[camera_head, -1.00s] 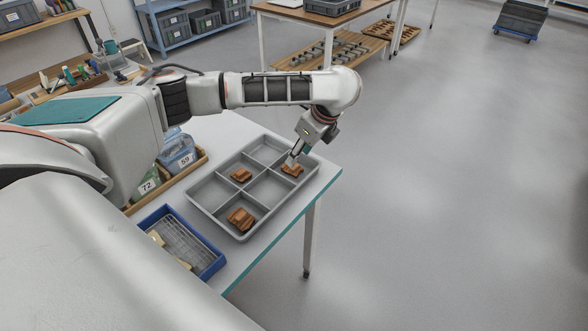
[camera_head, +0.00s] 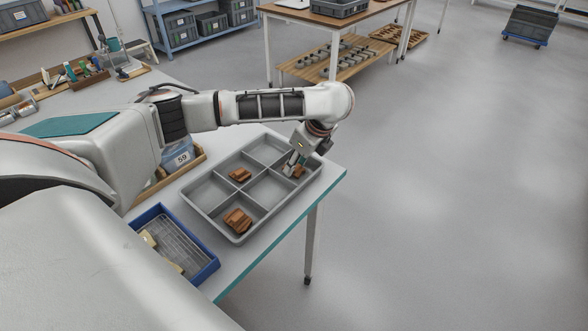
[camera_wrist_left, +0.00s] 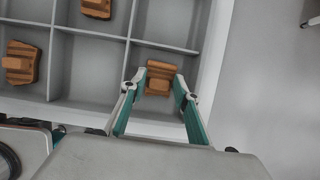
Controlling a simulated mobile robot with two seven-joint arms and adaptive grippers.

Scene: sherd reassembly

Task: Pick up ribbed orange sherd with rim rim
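The ribbed orange sherd (camera_wrist_left: 160,78) lies in a tray compartment near the tray's edge. In the head view this sherd (camera_head: 298,171) is partly hidden behind my gripper. My left gripper (camera_head: 293,168) points down into that compartment. In the left wrist view its two teal-padded fingers (camera_wrist_left: 160,84) stand open, one on each side of the sherd, with narrow gaps. I cannot tell whether either finger touches it. The grey divided tray (camera_head: 241,239) rests on the table. My right gripper is out of view.
Two other brown-orange sherds lie in separate compartments: one farther back (camera_head: 240,175), one nearer (camera_head: 238,221). A blue bin with a wire rack (camera_head: 190,245) stands beside the tray. A wooden box with a bag labelled 59 (camera_head: 180,158) is behind. Open floor lies right of the table.

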